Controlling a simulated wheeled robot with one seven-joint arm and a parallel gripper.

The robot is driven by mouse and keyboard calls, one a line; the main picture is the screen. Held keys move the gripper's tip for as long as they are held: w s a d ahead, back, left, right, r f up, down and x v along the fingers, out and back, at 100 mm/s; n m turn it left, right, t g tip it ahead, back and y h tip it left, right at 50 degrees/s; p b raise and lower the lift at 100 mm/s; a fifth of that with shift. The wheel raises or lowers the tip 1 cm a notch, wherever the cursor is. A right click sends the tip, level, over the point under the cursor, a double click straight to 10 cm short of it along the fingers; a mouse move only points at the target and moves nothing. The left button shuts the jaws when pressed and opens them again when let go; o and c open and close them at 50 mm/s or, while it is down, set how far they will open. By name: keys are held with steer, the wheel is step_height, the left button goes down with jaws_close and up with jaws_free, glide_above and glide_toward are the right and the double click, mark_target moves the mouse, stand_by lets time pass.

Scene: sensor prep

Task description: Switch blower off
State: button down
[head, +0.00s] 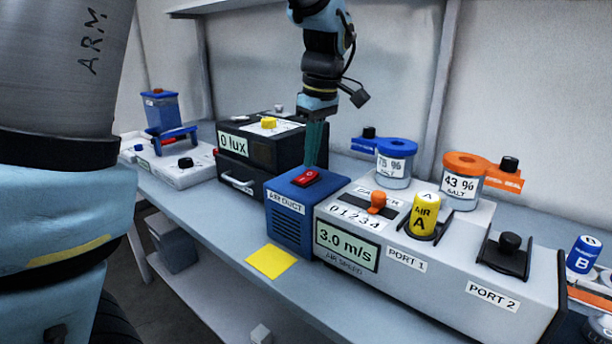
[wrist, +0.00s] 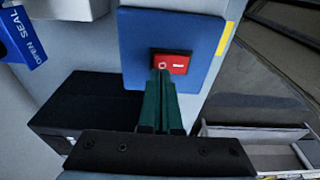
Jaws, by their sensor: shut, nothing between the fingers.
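The blower is the blue air duct box (head: 291,213) on the bench in the head view. A red rocker switch (head: 306,178) sits on its top; the wrist view also shows this switch (wrist: 170,64), with a circle mark at left and a line mark at right. My gripper (head: 312,163) points down at the switch, its green fingers shut and empty. In the wrist view the fingertips (wrist: 160,72) are at the circle-marked side. I cannot tell whether they touch it. The air speed display (head: 346,247) reads 3.0 m/s.
A black box (head: 243,169) showing 0 lux stands left of the duct. The grey port unit (head: 452,295) to its right carries an orange knob (head: 377,202) and a yellow Air A sensor (head: 424,214). Blue (head: 397,160) and orange (head: 464,178) salt jars stand behind. A yellow note (head: 270,261) lies in front.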

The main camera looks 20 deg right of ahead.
mark_target(308, 173)
steer(key=shift+f+b, duration=0.45)
steer(key=shift+f, duration=0.45)
stand_by(0.5)
steer(key=shift+r, duration=0.1)
step_height(308, 173, up, 7)
steer(key=p, duration=0.6)
stand_by(0.5)
steer(key=shift+w+a+f, duration=0.15)
steer(key=shift+a+f, duration=0.05)
steer(key=shift+a, duration=0.15)
steer(key=w+a+f+m, duration=0.1)
steer(key=a+f+m, duration=0.15)
steer(key=a, duration=0.55)
steer(key=w+a+f+m, duration=0.1)
steer(key=a+f, duration=0.3)
steer(key=a, duration=0.4)
steer(key=s+a+f+m, duration=0.1)
steer(key=s+a+f, duration=0.1)
steer(key=a, duration=0.4)
steer(key=s+a+f+m+h, duration=0.1)
steer(key=s+a+f+m, duration=0.1)
steer(key=s+a, duration=0.2)
steer(key=a, duration=0.3)
steer(key=shift+a+f, duration=0.3)
steer(key=shift+f, duration=0.1)
